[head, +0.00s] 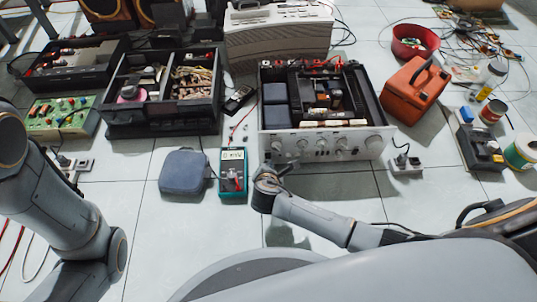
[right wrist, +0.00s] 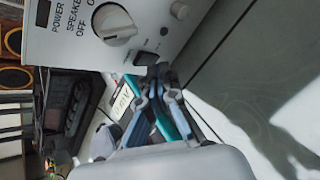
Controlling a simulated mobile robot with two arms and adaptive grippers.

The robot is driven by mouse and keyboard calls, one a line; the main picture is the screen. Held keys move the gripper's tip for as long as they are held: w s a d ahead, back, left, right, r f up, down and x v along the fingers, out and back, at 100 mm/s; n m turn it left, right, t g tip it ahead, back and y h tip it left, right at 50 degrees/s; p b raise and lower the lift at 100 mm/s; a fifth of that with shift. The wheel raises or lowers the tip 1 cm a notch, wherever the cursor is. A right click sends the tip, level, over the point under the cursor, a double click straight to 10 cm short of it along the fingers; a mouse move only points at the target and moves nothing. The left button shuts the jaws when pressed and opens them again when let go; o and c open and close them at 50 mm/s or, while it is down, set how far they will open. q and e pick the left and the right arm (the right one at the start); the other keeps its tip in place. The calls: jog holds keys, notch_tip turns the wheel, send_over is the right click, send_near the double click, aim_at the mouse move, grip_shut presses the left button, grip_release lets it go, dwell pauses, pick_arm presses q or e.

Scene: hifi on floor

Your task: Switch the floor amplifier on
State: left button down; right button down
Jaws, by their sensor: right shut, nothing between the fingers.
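The floor amplifier (head: 316,146) stands on the tiles with its top open and its silver front panel facing me. My right gripper (head: 277,170) is shut and empty at the panel's lower left. In the wrist view its fingertips (right wrist: 158,72) are just by the dark button; I cannot tell whether they touch it. My left arm shows at the left, its gripper out of view.
A teal multimeter (head: 233,172) and a grey-blue pouch (head: 184,172) lie left of my right gripper. A socket block (head: 406,163) and a red-orange case (head: 414,91) are right of the amplifier. Black trays (head: 163,127) stand left. Floor in front is partly clear.

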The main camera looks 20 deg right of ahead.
dwell(0.4)
jog(key=shift+w+r, duration=0.1)
jog(key=shift+w+p, duration=0.15)
jog(key=shift+p, duration=0.2)
jog(key=shift+w+d, duration=0.1)
jog(key=shift+w, duration=0.05)
jog(key=shift+w+d, duration=0.1)
jog(key=shift+w, duration=0.2)
dwell(0.4)
jog(key=shift+s+p, duration=0.1)
jog(key=shift+p, duration=0.2)
